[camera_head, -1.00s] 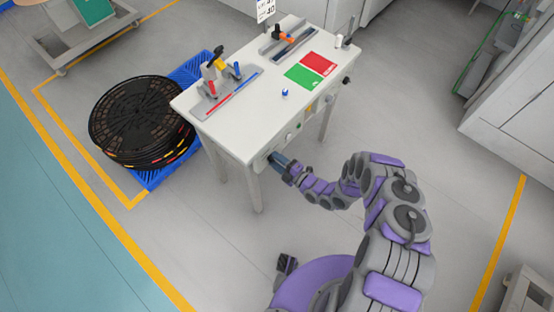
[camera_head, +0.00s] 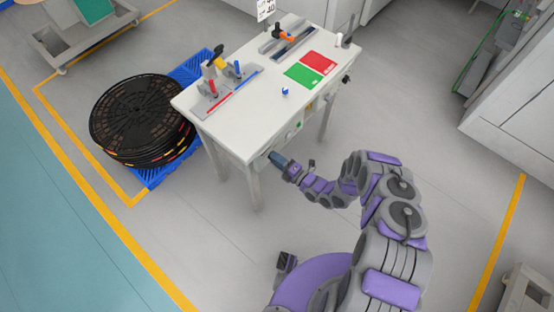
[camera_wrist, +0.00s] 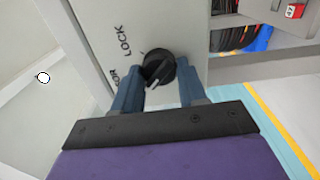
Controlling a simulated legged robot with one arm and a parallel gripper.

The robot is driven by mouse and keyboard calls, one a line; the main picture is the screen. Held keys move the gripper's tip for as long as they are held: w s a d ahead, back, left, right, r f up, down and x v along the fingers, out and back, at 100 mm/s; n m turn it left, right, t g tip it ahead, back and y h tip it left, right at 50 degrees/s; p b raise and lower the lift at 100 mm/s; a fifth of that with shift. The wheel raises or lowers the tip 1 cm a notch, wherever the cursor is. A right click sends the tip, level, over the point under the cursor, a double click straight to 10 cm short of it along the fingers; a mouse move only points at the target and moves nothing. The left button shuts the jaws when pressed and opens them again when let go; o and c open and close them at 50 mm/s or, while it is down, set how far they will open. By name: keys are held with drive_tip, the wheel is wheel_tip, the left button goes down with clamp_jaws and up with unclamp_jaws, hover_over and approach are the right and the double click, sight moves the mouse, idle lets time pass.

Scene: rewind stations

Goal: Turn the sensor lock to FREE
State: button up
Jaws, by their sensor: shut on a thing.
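The sensor lock is a black round knob (camera_wrist: 158,68) with a pale pointer mark, set in the grey front panel (camera_wrist: 100,30) of the table. The word LOCK is printed beside it, and part of another word shows to its left. My gripper (camera_wrist: 160,82) has its blue fingers on either side of the knob, shut on it. In the head view my gripper (camera_head: 277,159) is at the front left of the white table (camera_head: 255,125), and the knob is hidden there.
On the table are a red and green mat (camera_head: 311,69), a small blue piece (camera_head: 285,92) and two fixtures with sliders (camera_head: 226,95). Stacked black reels (camera_head: 140,115) stand on a blue pallet (camera_head: 190,70) at left. The floor right of the table is clear.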

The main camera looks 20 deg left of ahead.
drive_tip(key=shift+s+f, duration=0.25)
drive_tip(key=o, duration=1.1)
drive_tip(key=shift+w+r, duration=0.1)
drive_tip(key=shift+w, duration=0.05)
drive_tip(key=shift+c, duration=0.2)
drive_tip(key=v, duration=1.7)
drive_tip(key=shift+d, duration=0.2)
drive_tip(key=shift+w, duration=0.1)
